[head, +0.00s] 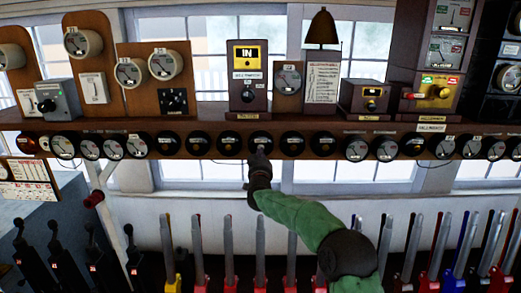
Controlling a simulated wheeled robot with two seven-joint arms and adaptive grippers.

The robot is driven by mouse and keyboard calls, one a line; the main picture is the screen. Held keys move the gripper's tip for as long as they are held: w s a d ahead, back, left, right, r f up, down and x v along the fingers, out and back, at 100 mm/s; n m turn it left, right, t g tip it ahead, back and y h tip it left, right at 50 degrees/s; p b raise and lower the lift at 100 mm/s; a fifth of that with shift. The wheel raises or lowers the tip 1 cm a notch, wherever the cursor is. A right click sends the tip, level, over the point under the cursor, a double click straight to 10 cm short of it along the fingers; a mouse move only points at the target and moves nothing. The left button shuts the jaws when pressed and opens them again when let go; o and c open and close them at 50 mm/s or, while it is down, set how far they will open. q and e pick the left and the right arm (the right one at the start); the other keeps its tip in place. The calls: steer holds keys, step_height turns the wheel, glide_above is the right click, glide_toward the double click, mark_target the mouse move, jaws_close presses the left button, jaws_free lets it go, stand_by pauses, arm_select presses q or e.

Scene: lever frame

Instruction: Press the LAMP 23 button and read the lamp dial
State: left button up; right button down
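A row of round black-rimmed dials and buttons runs along the front of the wooden shelf. Their small labels are too small to read, so I cannot tell which is LAMP 23 or its lamp dial. My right gripper (259,160) reaches up from below on my green arm. Its tip is just under or against a round black-rimmed unit (260,141) near the middle of the row. I cannot tell whether it touches. The fingers are dark and small, and their gap cannot be made out. My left gripper is out of view.
On the shelf (215,125) stand a yellow-faced "IN" instrument (247,72), a bell (322,30) and several wooden instrument boxes. Below is a row of upright levers (228,235) with coloured bases, close to my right arm. Dark levers (65,250) stand at lower left.

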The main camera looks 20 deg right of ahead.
steer(key=shift+w, duration=0.2)
steer(key=shift+w+d+p, duration=0.25)
steer(key=shift+w+p, duration=0.35)
steer(key=shift+w, duration=0.05)
steer(key=shift+s, duration=0.1)
steer(key=shift+s+a+b, duration=0.25)
steer(key=shift+s+b, duration=0.25)
steer(key=shift+s, duration=0.2)
